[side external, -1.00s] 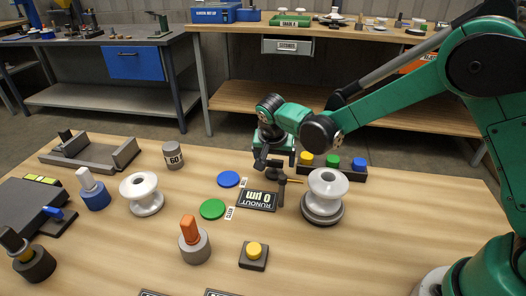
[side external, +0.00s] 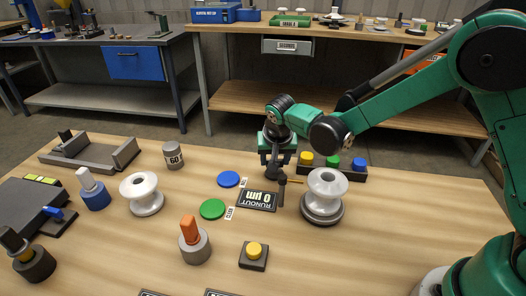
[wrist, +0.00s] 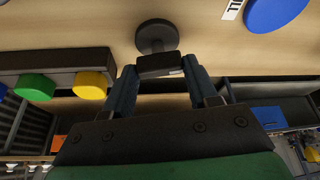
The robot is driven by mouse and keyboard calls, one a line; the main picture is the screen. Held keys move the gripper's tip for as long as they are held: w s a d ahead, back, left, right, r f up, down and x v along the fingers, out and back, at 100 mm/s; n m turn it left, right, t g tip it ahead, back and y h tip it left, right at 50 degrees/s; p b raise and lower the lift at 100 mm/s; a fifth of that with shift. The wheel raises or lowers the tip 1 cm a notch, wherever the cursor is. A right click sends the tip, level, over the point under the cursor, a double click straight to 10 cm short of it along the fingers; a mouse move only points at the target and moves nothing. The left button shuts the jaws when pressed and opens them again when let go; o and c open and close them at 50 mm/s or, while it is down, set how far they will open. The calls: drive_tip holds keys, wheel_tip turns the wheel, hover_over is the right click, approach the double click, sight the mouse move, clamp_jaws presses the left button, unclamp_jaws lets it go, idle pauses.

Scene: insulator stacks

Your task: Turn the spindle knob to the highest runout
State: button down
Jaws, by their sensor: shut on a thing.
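The spindle knob shows in the wrist view as a dark bar grip (wrist: 160,66) with a dark round part (wrist: 157,36) beyond it. My gripper (wrist: 163,78) is shut on the bar grip, one finger on each side. In the side view my gripper (side external: 276,173) is low behind the runout display (side external: 257,201), and its fingers mostly hide the knob. The display reads 0 µm. A white insulator (side external: 327,181) stands upright on a grey round base (side external: 322,209), right of the display. A dark post (side external: 282,192) with a thin brass-coloured pin stands beside it.
A bar with yellow, green and blue buttons (side external: 332,165) lies right of my gripper. Blue (side external: 228,179) and green (side external: 212,209) discs lie left. A yellow button box (side external: 254,255), orange-topped piece (side external: 194,240) and second insulator (side external: 144,194) stand nearer or further left.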

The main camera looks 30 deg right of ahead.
drive_tip(key=n+y, duration=0.1)
drive_tip(key=n, duration=0.2)
drive_tip(key=n+y, duration=0.1)
drive_tip(key=n, duration=0.2)
drive_tip(key=shift+d+t, duration=0.15)
drive_tip(key=shift+t, duration=0.15)
drive_tip(key=n+y, duration=0.1)
drive_tip(key=n, duration=0.2)
drive_tip(key=n+y, duration=0.1)
drive_tip(key=n, duration=0.2)
drive_tip(key=shift+n+g+y, duration=0.3)
drive_tip(key=shift+g, duration=0.1)
drive_tip(key=shift+c, duration=1.2)
unclamp_jaws()
drive_tip(key=shift+r, duration=0.1)
drive_tip(key=shift+v, duration=2.75)
drive_tip(key=shift+d, duration=0.1)
